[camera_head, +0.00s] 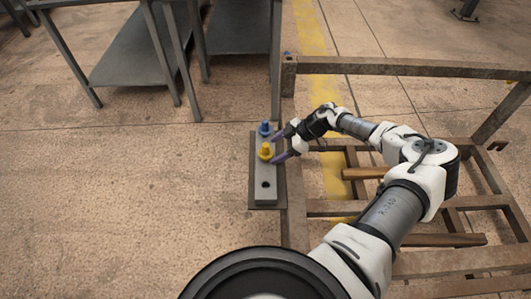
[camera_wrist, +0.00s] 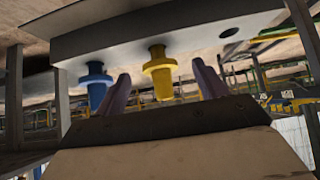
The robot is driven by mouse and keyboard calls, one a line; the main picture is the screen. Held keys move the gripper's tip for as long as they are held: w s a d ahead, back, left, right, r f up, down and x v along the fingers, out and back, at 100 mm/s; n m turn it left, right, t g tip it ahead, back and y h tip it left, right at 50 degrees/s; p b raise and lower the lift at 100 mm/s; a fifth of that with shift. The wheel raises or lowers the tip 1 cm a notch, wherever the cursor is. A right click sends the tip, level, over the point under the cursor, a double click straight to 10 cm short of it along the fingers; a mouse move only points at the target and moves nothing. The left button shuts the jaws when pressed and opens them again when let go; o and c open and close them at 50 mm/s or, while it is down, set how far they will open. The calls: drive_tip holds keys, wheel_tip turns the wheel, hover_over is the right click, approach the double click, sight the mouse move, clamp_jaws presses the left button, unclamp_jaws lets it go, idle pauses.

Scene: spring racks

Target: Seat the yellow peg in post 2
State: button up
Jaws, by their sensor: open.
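The yellow peg (camera_head: 265,151) stands at the middle position of a grey block (camera_head: 256,170). It has a wide collar and shows in the wrist view (camera_wrist: 160,72) against the block (camera_wrist: 100,45). A blue peg (camera_head: 264,129) stands at the block's far end and shows left of the yellow one in the wrist view (camera_wrist: 95,85). My gripper (camera_head: 278,146) is open, its purple fingers reaching in from the right. In the wrist view the fingers (camera_wrist: 160,82) lie either side of the yellow peg, with visible gaps. How deep the peg sits cannot be told. No post numbers are legible.
An empty dark hole (camera_head: 265,185) is at the block's near end. A brown metal frame (camera_head: 400,67) lies right of the block, under my arm. Grey metal tables (camera_head: 135,50) stand behind left. The floor at left is clear.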

sight(265, 152)
drive_tip(key=x, duration=0.3)
drive_tip(key=p+x, duration=0.1)
drive_tip(key=shift+a+r, duration=0.2)
drive_tip(key=shift+a, duration=0.35)
drive_tip(key=shift+a+f, duration=0.15)
drive_tip(key=shift+f, duration=0.15)
drive_tip(key=c, duration=1.4)
drive_tip(key=shift+r, duration=0.1)
drive_tip(key=shift+c, duration=0.2)
drive_tip(key=shift+w+r, duration=0.1)
